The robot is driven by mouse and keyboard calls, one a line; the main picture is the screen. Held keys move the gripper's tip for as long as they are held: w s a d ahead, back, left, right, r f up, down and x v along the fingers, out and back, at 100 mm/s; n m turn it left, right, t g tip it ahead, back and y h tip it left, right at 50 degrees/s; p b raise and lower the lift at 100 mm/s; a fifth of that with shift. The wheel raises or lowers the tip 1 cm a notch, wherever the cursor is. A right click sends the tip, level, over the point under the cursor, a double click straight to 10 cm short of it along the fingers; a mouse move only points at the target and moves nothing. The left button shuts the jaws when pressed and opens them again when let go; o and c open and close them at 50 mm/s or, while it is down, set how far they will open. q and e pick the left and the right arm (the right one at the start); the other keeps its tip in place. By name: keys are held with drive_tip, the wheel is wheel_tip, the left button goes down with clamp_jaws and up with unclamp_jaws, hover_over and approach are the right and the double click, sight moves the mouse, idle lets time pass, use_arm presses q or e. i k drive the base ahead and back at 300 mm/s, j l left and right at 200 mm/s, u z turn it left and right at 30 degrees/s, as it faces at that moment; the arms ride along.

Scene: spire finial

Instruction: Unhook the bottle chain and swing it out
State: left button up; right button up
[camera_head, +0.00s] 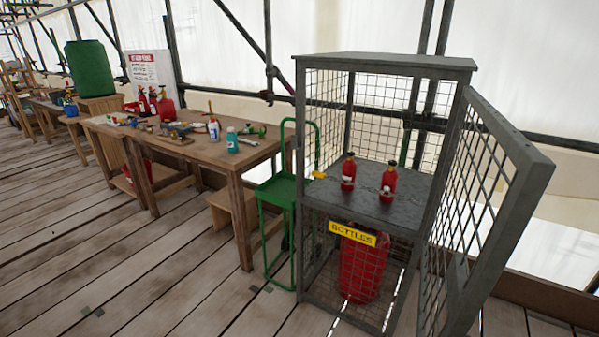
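A grey mesh bottle cage (388,62) stands at the right. Two small red bottles with dark tops, a left one (349,170) and a right one (389,181), stand upright on its middle shelf (340,198). A larger red bottle (360,268) stands in the lower part, partly behind mesh and a yellow "BOTTLES" sign (353,233). A small yellow piece (319,175) shows at the cage's left side; I cannot tell what it is. I cannot clearly make out the chain or its hook. Neither of my grippers is in view.
The cage's mesh door (490,180) stands open to the right. A green hand truck (277,190) stands close to the cage's left side. A long wooden workbench (200,150) with tools, bottles and cans runs to the left. The plank floor (130,265) in front is clear.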

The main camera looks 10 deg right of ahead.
sight(316, 173)
drive_tip(key=i+j, duration=0.15)
drive_tip(key=i, duration=0.25)
drive_tip(key=i+j, duration=0.15)
drive_tip(key=i, duration=0.25)
drive_tip(key=i+j+z, duration=0.1)
drive_tip(key=i, duration=0.3)
drive_tip(key=j, duration=0.1)
